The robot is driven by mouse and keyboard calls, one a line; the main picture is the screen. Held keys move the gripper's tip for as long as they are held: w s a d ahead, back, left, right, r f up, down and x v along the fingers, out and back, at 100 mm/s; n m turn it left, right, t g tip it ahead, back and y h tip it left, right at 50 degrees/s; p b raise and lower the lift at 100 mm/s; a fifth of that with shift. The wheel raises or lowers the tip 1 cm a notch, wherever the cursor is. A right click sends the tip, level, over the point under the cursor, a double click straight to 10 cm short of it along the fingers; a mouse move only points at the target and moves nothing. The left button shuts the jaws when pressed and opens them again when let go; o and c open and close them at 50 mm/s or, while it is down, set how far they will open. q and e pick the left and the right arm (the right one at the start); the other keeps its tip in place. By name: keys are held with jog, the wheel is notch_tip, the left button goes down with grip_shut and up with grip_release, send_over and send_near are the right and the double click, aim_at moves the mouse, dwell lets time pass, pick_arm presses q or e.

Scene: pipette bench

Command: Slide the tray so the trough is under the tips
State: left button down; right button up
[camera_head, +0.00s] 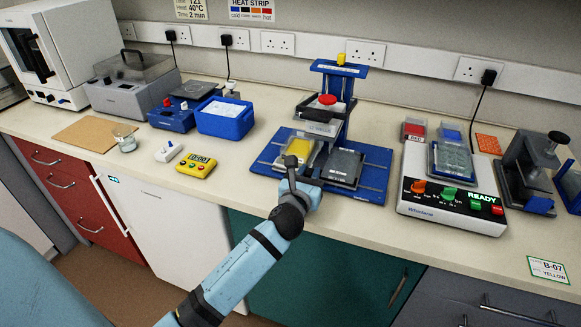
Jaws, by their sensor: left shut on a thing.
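A blue pipetting stand (376,155) is on the bench, with an upright column and a red-knobbed head (327,101). The tips under the head are too small to make out. On the stand's base is a sliding tray carrying a box with yellow in it (299,147), probably the trough, on the left and a dark grey block (346,166) on the right. The head is above and between these two. My left gripper (291,167) is at the tray's front edge, shut on what seems to be the tray's handle; my own wrist hides the grip. My right gripper is out of view.
Left of the stand are a yellow timer (197,166), a white switch box (168,152), a glass beaker (125,138) and a blue tub (225,119). Right of it is a white device reading READY (452,198). The bench's front strip is mostly clear.

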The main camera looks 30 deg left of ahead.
pick_arm(q)
jog(key=d, duration=0.2)
jog(key=w+d, duration=0.1)
jog(key=d, duration=0.3)
jog(key=shift+w+d, duration=0.1)
jog(key=shift+w, duration=0.15)
jog(key=shift+d+p, duration=0.3)
jog(key=shift+d, duration=0.05)
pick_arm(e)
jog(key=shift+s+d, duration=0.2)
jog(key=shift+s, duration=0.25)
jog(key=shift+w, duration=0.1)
pick_arm(q)
jog(key=c, duration=1.1)
grip_release()
jog(key=shift+d, duration=0.1)
jog(key=shift+o, duration=0.7)
jog(key=shift+w+d, duration=0.1)
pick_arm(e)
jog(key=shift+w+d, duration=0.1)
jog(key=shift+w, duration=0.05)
